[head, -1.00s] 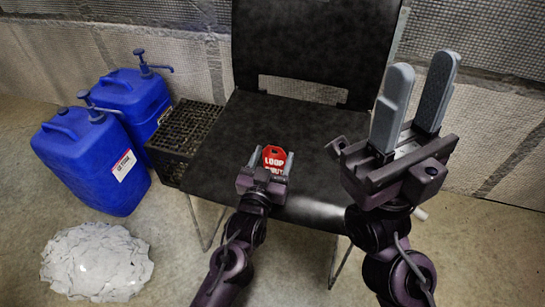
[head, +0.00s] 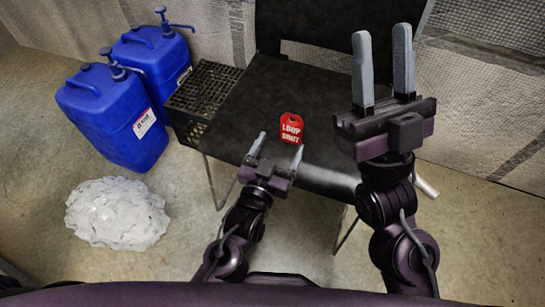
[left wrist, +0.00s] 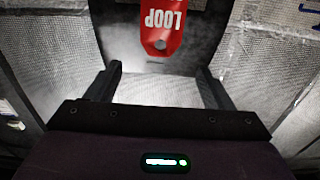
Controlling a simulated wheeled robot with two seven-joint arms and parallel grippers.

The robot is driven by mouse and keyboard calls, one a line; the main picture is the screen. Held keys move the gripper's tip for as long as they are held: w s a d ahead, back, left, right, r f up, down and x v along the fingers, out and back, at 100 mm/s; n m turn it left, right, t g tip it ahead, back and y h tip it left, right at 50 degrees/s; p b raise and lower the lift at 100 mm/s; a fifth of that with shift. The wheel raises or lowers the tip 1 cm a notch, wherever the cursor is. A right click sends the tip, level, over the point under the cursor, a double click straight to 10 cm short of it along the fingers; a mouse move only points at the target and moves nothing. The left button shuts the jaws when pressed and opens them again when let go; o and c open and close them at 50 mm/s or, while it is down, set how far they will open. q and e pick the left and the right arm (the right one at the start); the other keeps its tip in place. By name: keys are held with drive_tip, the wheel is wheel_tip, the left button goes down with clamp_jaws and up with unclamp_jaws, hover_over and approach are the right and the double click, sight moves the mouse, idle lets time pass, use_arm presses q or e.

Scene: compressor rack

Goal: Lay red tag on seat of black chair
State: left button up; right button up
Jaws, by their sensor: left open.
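The red tag (head: 291,130) with white lettering lies on the seat of the black chair (head: 240,118), close to its front edge. My left gripper (head: 281,143) is open and empty at the front edge of the seat, just short of the tag and apart from it. In the left wrist view the tag (left wrist: 165,25) is beyond the open fingers (left wrist: 160,72), with its lettering upside down and its far end cut off by the picture's top edge. My right gripper (head: 382,35) is raised at the right, its fingers apart with nothing between them.
Two blue jugs with pumps, one nearer (head: 112,120) and one farther (head: 155,60), stand left of the chair. A black crate (head: 190,115) sits between them and the seat. A pale crumpled heap (head: 117,215) lies on the floor. A quilted wall (head: 480,100) stands behind.

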use_arm(q)
drive_tip(key=s+a+r+t+h, duration=0.1)
drive_tip(key=s+a+r+t, duration=0.1)
drive_tip(key=r, duration=0.7)
drive_tip(key=s+a+r+t+h, duration=0.2)
drive_tip(key=r, duration=0.8)
drive_tip(key=s+a+r+m+t+h, duration=0.1)
drive_tip(key=s+a+r+t+h, duration=0.1)
drive_tip(key=r, duration=0.7)
drive_tip(key=shift+s+a+r+p, duration=0.15)
drive_tip(key=shift+s+a+p, duration=0.05)
drive_tip(key=shift+a+p, duration=0.2)
use_arm(e)
drive_tip(key=w+a+f+g+h, duration=0.1)
drive_tip(key=w+f+g+h, duration=0.1)
drive_tip(key=w+f+g, duration=0.1)
wheel_tip(320, 180, down, 2)
drive_tip(key=shift+w+a+m, duration=0.3)
drive_tip(key=shift+w+a, duration=0.1)
drive_tip(key=shift+w, duration=0.15)
